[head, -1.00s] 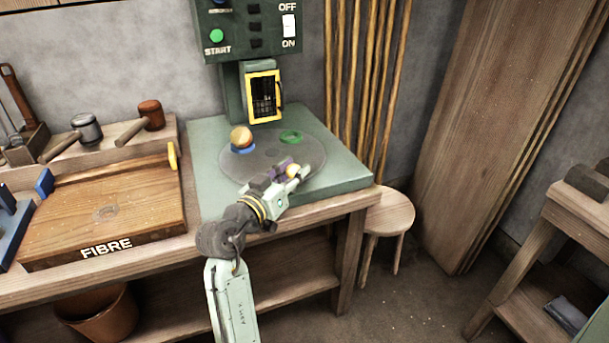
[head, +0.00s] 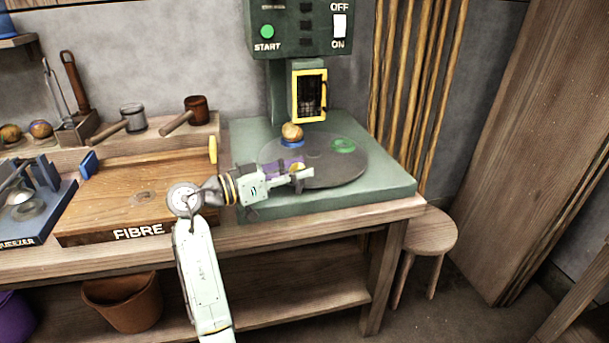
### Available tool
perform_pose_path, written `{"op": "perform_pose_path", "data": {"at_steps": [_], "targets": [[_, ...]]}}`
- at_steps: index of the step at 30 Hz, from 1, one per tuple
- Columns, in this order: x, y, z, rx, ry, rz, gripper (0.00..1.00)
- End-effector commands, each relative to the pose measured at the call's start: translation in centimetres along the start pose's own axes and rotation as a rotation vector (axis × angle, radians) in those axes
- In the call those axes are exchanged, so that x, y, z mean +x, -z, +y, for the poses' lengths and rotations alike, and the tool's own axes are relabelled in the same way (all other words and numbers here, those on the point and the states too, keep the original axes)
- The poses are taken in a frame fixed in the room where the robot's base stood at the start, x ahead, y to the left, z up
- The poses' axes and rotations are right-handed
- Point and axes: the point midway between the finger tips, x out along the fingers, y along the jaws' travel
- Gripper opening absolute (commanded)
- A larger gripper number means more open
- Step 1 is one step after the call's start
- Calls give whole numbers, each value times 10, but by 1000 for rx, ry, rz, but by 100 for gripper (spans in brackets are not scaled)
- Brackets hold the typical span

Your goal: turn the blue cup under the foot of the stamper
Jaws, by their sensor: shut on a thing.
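The stamper (head: 284,85) is a green machine with a yellow-framed guard (head: 309,95) over the back of a round grey turntable (head: 335,172). Its foot is not clearly visible. The blue cup (head: 292,144) sits on the turntable's back left, a little left of and in front of the guard, with a wooden ball (head: 292,131) on it. A green cup (head: 343,145) is at the back right, seemingly empty. My gripper (head: 298,177) is low over the turntable's front left, shut on the purple cup (head: 270,168), which it partly hides. A yellow-orange ball shows there.
The FIBRE tray (head: 128,208) and a blue squeezer (head: 30,210) stand left on the bench. Mallets (head: 185,115) lie behind. The stamper's panel has a START button (head: 267,31) and an ON/OFF switch. A stool (head: 430,235) stands right of the bench.

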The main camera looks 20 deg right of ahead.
Motion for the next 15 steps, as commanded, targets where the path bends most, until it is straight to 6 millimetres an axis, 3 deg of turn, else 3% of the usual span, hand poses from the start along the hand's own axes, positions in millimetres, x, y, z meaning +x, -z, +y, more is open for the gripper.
{"op": "perform_pose_path", "data": {"at_steps": [15], "targets": [[-5,0,-5,-1,-28,-8,0]]}}
